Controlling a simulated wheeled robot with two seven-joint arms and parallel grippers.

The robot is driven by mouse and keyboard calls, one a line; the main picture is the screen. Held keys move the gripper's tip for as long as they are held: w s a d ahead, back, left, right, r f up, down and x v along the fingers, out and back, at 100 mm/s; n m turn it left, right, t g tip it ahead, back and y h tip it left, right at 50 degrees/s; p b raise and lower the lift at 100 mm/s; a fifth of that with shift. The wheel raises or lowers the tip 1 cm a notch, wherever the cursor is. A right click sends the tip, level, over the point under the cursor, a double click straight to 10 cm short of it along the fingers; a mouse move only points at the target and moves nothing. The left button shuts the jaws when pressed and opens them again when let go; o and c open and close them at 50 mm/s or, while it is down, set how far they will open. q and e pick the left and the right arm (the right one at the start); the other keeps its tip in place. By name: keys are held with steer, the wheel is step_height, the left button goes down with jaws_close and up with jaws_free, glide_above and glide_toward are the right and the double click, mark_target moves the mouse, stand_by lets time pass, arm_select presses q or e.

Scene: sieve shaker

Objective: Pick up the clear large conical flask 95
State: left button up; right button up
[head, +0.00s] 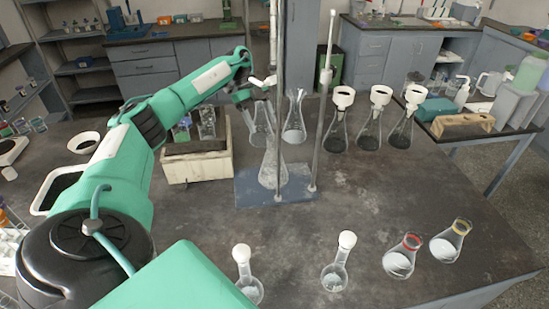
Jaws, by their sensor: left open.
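Several clear conical flasks stand near the middle of the table in the head view. One (272,168) stands on the blue stand base. Another (262,122) stands behind it, just below my left gripper, and a third clear flask (295,122) with an open mouth stands to its right. I cannot tell which is number 95. My left gripper (255,100) is open, reaching over from the left at the height of the flask necks. Whether it touches a flask cannot be seen clearly. My right gripper is not in view.
A blue stand base (245,193) carries tall metal rods (321,110) close to the flasks. Several white-topped dark flasks (370,130) stand at right. Round flasks (335,275) and ring-collared flasks (400,260) stand in front.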

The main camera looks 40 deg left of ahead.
mark_target(269, 139)
arm_select(q)
steer(key=x, duration=0.3)
steer(key=p+x, duration=0.2)
steer(key=x, duration=0.2)
steer(key=shift+w+d+f, duration=0.1)
steer(key=shift+f, duration=0.3)
steer(key=shift+d+f, duration=0.1)
steer(key=shift+f, duration=0.15)
jaws_close()
steer(key=shift+r, duration=0.2)
